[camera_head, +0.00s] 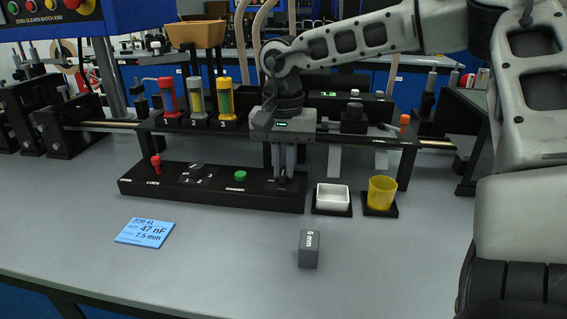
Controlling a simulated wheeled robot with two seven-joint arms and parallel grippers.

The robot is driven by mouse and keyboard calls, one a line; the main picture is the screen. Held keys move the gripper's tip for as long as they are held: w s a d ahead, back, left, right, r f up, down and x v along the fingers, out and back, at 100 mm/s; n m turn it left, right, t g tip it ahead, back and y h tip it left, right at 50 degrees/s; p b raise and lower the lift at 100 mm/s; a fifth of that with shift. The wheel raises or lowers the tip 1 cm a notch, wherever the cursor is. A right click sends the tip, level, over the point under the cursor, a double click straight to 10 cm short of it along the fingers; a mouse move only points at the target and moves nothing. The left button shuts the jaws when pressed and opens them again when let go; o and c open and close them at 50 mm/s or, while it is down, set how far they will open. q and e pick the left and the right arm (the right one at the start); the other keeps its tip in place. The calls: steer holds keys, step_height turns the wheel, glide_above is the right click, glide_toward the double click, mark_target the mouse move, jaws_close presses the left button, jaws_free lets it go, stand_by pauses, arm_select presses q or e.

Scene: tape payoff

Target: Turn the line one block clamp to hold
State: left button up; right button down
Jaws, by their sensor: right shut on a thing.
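A long black control panel (212,202) lies on the bench with a red lever, a dark selector knob (197,170) and a green button. My right gripper (283,180) reaches down, fingers pointing at the panel's right end. It is shut on a small dark control there, which the fingers mostly hide; it appears to be the block clamp, but I cannot read its label or its setting. My left gripper is not in view.
A white tray (332,199) and a yellow cup (381,193) stand right of the panel. A grey 5 mm block (309,249) and a blue job card (145,233) lie in front, with free bench around them.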

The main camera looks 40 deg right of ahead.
mark_target(283, 170)
steer(key=c, duration=1.5)
jaws_free()
steer(key=shift+r, duration=0.15)
step_height(283, 170, up, 16)
steer(key=shift+f+p, duration=0.1)
steer(key=shift+p, duration=1)
